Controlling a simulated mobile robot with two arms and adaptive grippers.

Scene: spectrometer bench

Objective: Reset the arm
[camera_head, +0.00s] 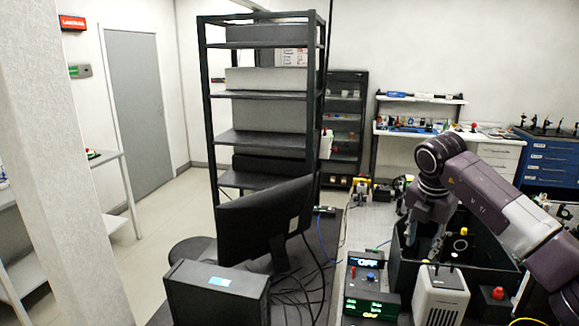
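My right arm (500,205) comes in from the right edge and bends down at its wrist. My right gripper (425,240) points down over a black open-topped box (480,277) on the bench. Its two fingers look spread apart, and I see nothing between them. A small dark part with a yellow top (462,240) stands inside the box, to the right of the fingers. My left gripper and arm are not in view.
A monitor (258,220), a black computer case (215,292) and loose cables lie left. A tall black shelf (265,138) stands behind.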

